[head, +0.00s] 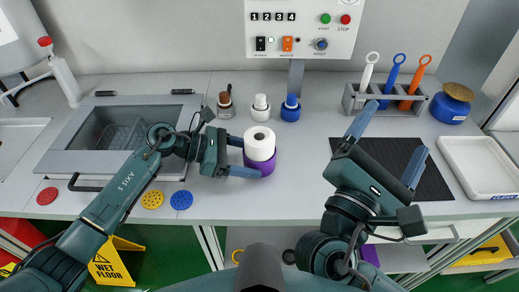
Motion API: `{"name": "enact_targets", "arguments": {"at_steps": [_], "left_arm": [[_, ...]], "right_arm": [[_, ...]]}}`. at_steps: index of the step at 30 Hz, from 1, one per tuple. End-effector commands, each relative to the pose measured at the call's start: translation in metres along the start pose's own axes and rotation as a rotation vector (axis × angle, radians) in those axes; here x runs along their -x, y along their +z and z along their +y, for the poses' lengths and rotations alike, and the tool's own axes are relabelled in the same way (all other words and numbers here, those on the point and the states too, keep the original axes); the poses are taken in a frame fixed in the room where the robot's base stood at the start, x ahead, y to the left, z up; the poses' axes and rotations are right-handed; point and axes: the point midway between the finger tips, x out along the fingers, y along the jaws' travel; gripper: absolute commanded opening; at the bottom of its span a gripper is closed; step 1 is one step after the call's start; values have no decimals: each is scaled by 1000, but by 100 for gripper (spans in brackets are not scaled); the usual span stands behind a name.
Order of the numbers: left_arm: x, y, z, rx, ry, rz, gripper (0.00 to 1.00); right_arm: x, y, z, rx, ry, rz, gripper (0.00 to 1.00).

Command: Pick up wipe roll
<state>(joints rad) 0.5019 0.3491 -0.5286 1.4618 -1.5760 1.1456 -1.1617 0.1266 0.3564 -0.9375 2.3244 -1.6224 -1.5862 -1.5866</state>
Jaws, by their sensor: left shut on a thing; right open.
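The wipe roll (259,144) is a white roll with a dark centre hole, upright in a purple tub (270,168) near the middle of the table. My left gripper (246,157) reaches in from the left, one blue finger behind the roll and one along the tub's front. It is shut on the roll or its tub; the fingers partly hide the tub's left side. I cannot tell whether the tub is touching the table. My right gripper (388,144) is open and empty above the black ribbed mat (433,185).
Small bottles with brown, white and blue (290,108) tops stand behind the roll. A grey rack (353,104) holds scoops. A blue jar (450,106) and white tray (481,167) are at right. Coloured discs (181,200) lie in front.

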Motion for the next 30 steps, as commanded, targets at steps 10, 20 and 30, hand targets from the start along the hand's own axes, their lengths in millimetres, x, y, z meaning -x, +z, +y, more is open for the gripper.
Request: {"name": "enact_targets", "arguments": {"at_steps": [10,20,30], "left_arm": [[0,0,0,0,0,0,52],[0,0,0,0,0,0,52],[0,0,0,0,0,0,52]], "right_arm": [[78,-124,86,394,324,645,86],[107,-157,117,483,494,788,86],[76,-196,129,482,492,788,86]]}}
